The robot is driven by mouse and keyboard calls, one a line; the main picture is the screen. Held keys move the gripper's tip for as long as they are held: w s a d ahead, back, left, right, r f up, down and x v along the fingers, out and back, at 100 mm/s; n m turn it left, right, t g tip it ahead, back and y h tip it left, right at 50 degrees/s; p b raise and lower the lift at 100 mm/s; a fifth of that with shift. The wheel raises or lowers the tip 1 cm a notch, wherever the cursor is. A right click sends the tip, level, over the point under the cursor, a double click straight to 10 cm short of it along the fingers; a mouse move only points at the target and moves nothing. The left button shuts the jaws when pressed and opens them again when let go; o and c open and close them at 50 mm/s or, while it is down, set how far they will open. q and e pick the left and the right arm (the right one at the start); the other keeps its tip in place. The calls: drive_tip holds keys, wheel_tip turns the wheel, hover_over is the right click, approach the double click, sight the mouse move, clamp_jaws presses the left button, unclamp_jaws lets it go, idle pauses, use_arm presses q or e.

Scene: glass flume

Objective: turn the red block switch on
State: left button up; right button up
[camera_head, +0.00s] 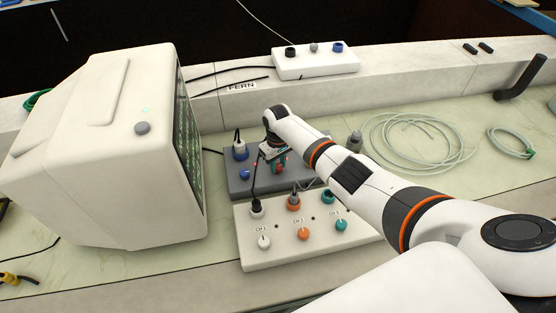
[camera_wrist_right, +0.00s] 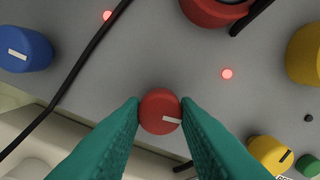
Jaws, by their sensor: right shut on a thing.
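In the wrist view the red knob (camera_wrist_right: 160,111) sits on a grey switch block, its white mark pointing right. My right gripper (camera_wrist_right: 160,122) has its two teal fingers closed on the sides of this knob. In the head view my right gripper (camera_head: 274,158) reaches down over the grey block (camera_head: 237,182) and hides much of it. A red plug (camera_wrist_right: 214,8) stands above the knob in the wrist view. A small lamp (camera_wrist_right: 227,73) glows red between the red plug and yellow knob. My left gripper is not in view.
A blue knob (camera_wrist_right: 25,50) and a yellow knob (camera_wrist_right: 270,155) flank the red one. A black cable (camera_wrist_right: 75,80) crosses the block. A white switch block (camera_head: 262,262) stands in front, a white monitor (camera_head: 110,150) at left. Coiled tubing (camera_head: 420,145) lies at right.

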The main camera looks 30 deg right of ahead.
sight(278, 166)
drive_tip(key=shift+m+p, duration=0.3)
drive_tip(key=shift+m, duration=0.6)
drive_tip(key=o, duration=1)
wheel_tip(278, 166, up, 12)
drive_tip(key=shift+r, duration=0.1)
